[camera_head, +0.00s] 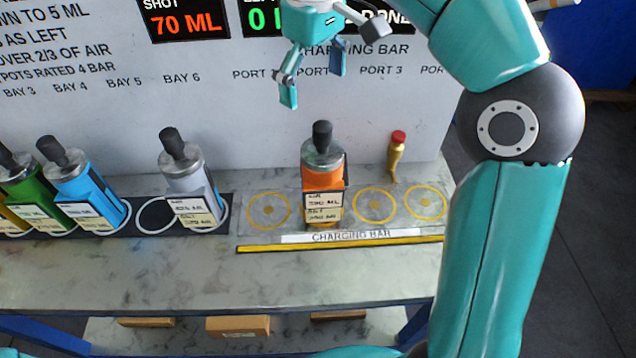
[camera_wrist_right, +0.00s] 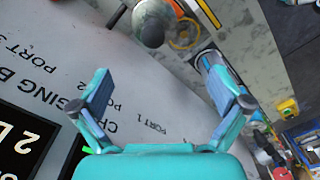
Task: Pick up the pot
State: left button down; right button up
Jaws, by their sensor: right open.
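An orange pot (camera_head: 315,184) with a grey metal top and black knob stands upright on the charging bar (camera_head: 340,240), between yellow rings. Its label faces forward. In the right wrist view its dark knob and grey top (camera_wrist_right: 152,24) show at the upper edge, beyond the fingers. My right gripper (camera_head: 313,78) is open and empty, above and behind the orange pot, in front of the wall panel. Its two spread fingers also show in the wrist view (camera_wrist_right: 158,88), with nothing between them but the panel behind. My left gripper is not in view.
Grey (camera_head: 188,180), blue (camera_head: 88,190), green (camera_head: 35,195) and partly cut-off yellow pots stand in the bays at left. The front of the bench (camera_head: 200,275) is clear.

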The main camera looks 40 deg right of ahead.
aim_at(324, 145)
jog(key=f, duration=0.2)
jog(key=f+b, duration=0.1)
jog(key=f, duration=0.4)
jog(key=shift+s+d, duration=0.1)
jog(key=shift+d, duration=0.2)
jog(key=shift+s+d+f+b, duration=0.1)
jog(key=shift+s+f, duration=0.05)
jog(key=shift+f, duration=0.75)
jog(key=shift+s+d+f+b, duration=0.1)
jog(key=shift+d+f+b, duration=0.05)
jog(key=shift+f, duration=0.8)
jog(key=shift+s+d+f+b, duration=0.1)
jog(key=shift+s+f, duration=0.05)
jog(key=shift+f, duration=1.05)
jog(key=shift+w+r, duration=0.1)
jog(key=c, duration=1.7)
